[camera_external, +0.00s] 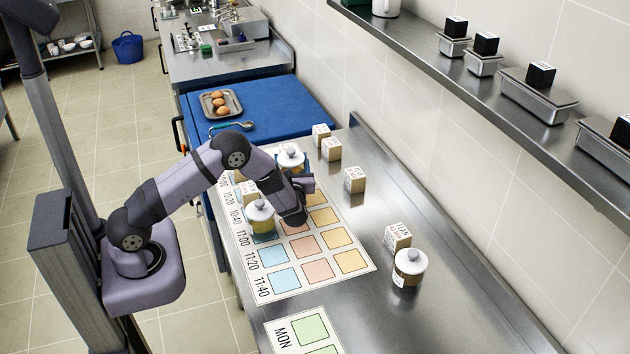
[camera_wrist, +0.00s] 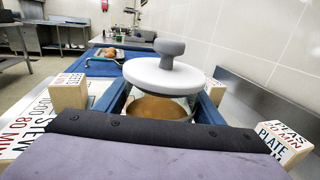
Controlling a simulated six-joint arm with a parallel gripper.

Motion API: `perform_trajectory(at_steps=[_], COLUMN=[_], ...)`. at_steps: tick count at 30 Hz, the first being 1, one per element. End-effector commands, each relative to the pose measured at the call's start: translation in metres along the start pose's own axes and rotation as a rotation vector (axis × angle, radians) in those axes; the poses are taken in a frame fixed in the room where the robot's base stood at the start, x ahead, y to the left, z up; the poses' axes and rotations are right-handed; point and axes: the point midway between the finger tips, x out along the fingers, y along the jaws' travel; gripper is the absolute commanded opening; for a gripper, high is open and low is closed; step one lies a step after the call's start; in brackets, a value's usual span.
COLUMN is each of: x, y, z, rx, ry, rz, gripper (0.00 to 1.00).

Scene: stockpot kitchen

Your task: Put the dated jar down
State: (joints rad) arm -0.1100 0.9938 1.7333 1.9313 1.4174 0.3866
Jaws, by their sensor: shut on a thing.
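My gripper (camera_external: 291,170) is shut on a glass jar (camera_external: 290,157) with a pale lid and grey knob, at the far end of the timetable chart (camera_external: 300,286). In the wrist view the jar's lid (camera_wrist: 163,76) and amber contents show between the blue fingers (camera_wrist: 162,103). I see no date on this jar; its lower part is hidden, and I cannot tell whether it touches the surface. A second lidded jar (camera_external: 260,216) with yellow contents stands on the chart near the 11:00 row. A third jar (camera_external: 409,268), with a label, stands on the steel counter to the right.
Lettered wooden blocks stand along the chart, including one near the third jar (camera_external: 397,236) and one left of my gripper (camera_wrist: 68,91). A tray of eggs (camera_external: 206,108) lies on the blue counter beyond. The chart's near rows are clear. A wall shelf (camera_external: 480,85) runs along the right.

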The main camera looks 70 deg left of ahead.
Motion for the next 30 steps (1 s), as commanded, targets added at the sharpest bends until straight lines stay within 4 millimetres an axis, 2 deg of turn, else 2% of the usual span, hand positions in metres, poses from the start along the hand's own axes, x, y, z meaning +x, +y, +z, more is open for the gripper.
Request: perform_trajectory(at_steps=[7, 18, 30], x=[0.000, 0.000, 0.000], y=[0.000, 0.000, 0.000], z=[-0.004, -0.039, -0.043], rx=[-0.001, -0.001, -0.002], ry=[-0.003, -0.002, -0.003], rz=[0.000, 0.000, 0.000], gripper=[0.20, 0.20, 0.20])
